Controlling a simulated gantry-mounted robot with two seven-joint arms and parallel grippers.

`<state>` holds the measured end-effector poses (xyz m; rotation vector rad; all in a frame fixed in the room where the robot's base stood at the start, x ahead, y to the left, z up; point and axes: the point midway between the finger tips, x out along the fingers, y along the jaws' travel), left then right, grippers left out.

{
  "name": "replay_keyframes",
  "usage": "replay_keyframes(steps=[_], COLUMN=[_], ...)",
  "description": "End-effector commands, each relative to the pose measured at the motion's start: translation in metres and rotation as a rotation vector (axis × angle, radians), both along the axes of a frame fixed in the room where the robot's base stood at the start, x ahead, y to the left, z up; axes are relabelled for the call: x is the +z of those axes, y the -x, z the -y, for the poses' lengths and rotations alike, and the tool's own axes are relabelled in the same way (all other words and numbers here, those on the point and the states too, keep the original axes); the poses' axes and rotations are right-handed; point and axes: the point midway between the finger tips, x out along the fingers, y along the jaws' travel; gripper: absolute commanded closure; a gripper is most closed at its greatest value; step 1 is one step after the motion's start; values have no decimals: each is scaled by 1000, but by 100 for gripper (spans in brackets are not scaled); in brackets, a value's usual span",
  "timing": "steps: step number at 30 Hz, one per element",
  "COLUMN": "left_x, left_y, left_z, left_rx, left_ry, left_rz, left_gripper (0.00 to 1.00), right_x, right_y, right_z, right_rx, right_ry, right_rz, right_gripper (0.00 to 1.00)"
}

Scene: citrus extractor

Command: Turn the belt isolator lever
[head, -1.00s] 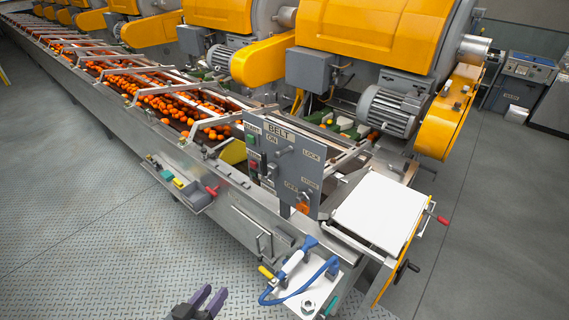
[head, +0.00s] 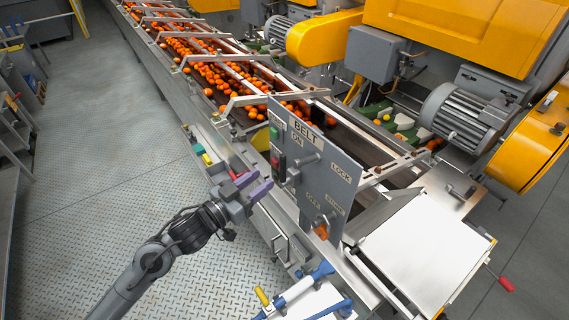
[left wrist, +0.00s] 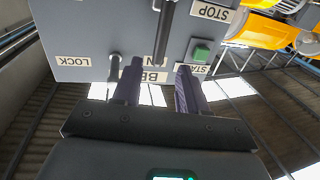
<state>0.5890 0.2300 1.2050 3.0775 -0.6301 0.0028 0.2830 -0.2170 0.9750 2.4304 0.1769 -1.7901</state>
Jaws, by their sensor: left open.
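The grey BELT panel (head: 342,150) stands upright at the conveyor's near end. Its lever (head: 308,159) is a grey handle under the ON label, with LOCK to its right and OFF below. In the left wrist view the panel (left wrist: 95,25) appears upside down, and a dark grey bar (left wrist: 166,22), apparently the lever, comes down from the top edge. My left gripper (head: 265,181) is open and empty, left of the panel and apart from the lever. In the left wrist view its purple fingers (left wrist: 160,68) lie either side of the bar's line. My right gripper is out of view.
Green (head: 274,133) and red buttons sit on the panel's left side, and an orange piece (head: 322,231) at its lower part. A blue-handled tool (head: 300,288) lies below. A white board (head: 425,240) is at right. Open floor (head: 110,170) lies left.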

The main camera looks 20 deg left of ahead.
Motion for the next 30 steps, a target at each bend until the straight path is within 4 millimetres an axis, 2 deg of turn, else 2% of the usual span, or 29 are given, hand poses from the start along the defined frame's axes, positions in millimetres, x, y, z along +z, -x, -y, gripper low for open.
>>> replay_keyframes(steps=[9, 15, 21, 30], left_x=[2, 1, 1, 0], left_y=[-47, -71, -82, -83], left_z=[20, 31, 36, 36], left_rx=[0, -1, -1, -1], left_ry=[2, 1, 1, 0], left_rz=[0, -1, 0, -1], left_gripper=[57, 57, 57, 57], right_x=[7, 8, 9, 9], right_y=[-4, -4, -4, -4], right_z=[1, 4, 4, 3], right_rx=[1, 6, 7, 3], right_ry=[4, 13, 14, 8], right_rz=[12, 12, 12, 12], right_gripper=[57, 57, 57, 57])
